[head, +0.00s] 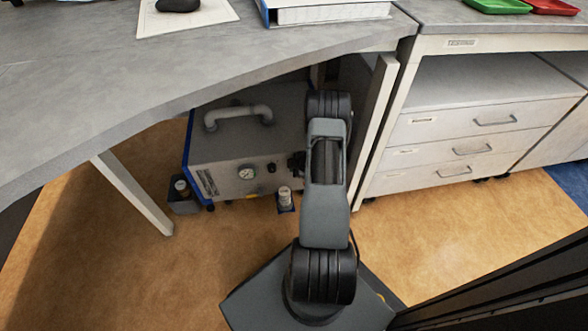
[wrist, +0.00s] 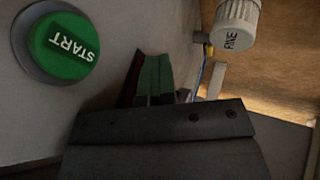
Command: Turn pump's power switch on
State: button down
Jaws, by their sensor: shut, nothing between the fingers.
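The pump (head: 240,150) is a grey box with a handle on top, a round gauge and blue edges, standing on the floor under the desk. In the wrist view a green START button (wrist: 66,47) is on its front panel. Right of the button is a small green and dark red part (wrist: 150,78), which looks like the power switch; its position cannot be told. My gripper (wrist: 168,100) is shut and empty, with its tip close in front of this part. Contact cannot be told. In the head view my arm hides that part of the panel.
A white knob marked FINE (wrist: 236,22) sticks out right of the gripper. The desk (head: 200,70) overhangs the pump, with a leg (head: 135,195) at left. A drawer cabinet (head: 470,140) stands at right.

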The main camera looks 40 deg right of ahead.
jog(key=s+a+r+p, duration=0.2)
jog(key=s+r, duration=0.5)
jog(key=s, duration=0.4)
jog(key=shift+p, duration=0.6)
jog(key=shift+a, duration=0.1)
